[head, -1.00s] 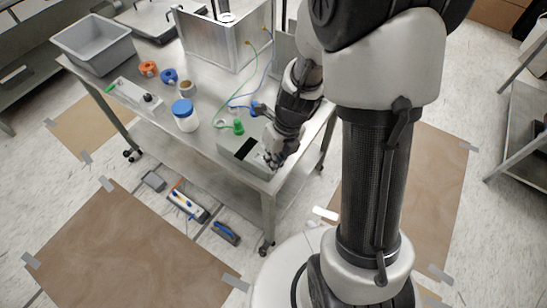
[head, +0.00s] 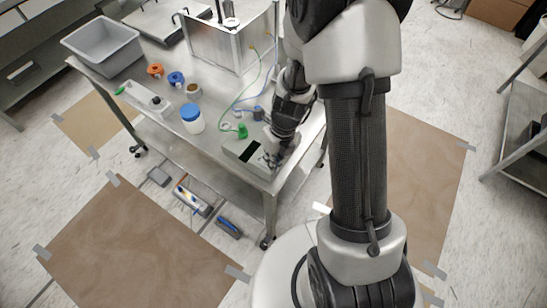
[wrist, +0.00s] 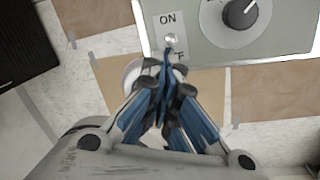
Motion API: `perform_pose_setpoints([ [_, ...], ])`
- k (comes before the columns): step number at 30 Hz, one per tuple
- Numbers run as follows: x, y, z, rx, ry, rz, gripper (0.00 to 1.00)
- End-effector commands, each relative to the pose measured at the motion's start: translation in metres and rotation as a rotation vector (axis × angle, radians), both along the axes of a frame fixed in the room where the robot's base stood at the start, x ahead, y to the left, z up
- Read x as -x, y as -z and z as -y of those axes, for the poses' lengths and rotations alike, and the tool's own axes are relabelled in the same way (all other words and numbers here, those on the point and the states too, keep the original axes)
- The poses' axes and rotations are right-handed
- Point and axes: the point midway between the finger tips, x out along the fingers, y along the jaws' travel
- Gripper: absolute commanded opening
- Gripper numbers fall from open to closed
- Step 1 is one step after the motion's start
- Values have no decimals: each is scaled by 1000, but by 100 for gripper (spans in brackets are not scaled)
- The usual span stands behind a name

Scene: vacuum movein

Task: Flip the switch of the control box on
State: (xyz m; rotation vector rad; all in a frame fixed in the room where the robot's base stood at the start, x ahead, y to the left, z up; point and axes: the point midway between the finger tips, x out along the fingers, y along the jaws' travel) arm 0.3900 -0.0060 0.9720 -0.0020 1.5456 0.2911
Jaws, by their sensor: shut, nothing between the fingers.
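The grey control box (head: 238,157) sits at the near corner of the metal table, with a black panel on its top. In the wrist view, the control box (wrist: 285,38) shows a small silver switch (wrist: 170,40) on a white label. "ON" is printed above the switch; the lower word is mostly covered by my fingers. I cannot tell which way the lever leans. My gripper (head: 270,160) is over the right part of the box. In the wrist view, my gripper (wrist: 168,56) is shut and empty, its blue fingertips right at the switch's lower side; contact is unclear.
A black dial (wrist: 240,13) is beside the switch. A green plug (head: 242,131) and cables lie behind the box. A blue-lidded jar (head: 192,119), a grey bin (head: 103,45) and a metal tank (head: 230,40) stand on the table. Tools lie on the floor below.

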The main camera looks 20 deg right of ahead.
Motion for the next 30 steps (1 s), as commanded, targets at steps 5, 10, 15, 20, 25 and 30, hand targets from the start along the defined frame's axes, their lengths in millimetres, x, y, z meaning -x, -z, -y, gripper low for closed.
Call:
perform_pose_setpoints([
  [5, -5, -10, -4, 0, -1, -3, 0],
  [10, -8, -6, -6, 0, 0, 1, 0],
  [15, -8, -6, -6, 0, 0, 0, 0],
  [20, -8, -11, -6, 0, 0, 0, 0],
  [25, -8, -18, -6, 0, -1, 0, 0],
  [30, -8, -22, -6, 0, -1, 0, 0],
])
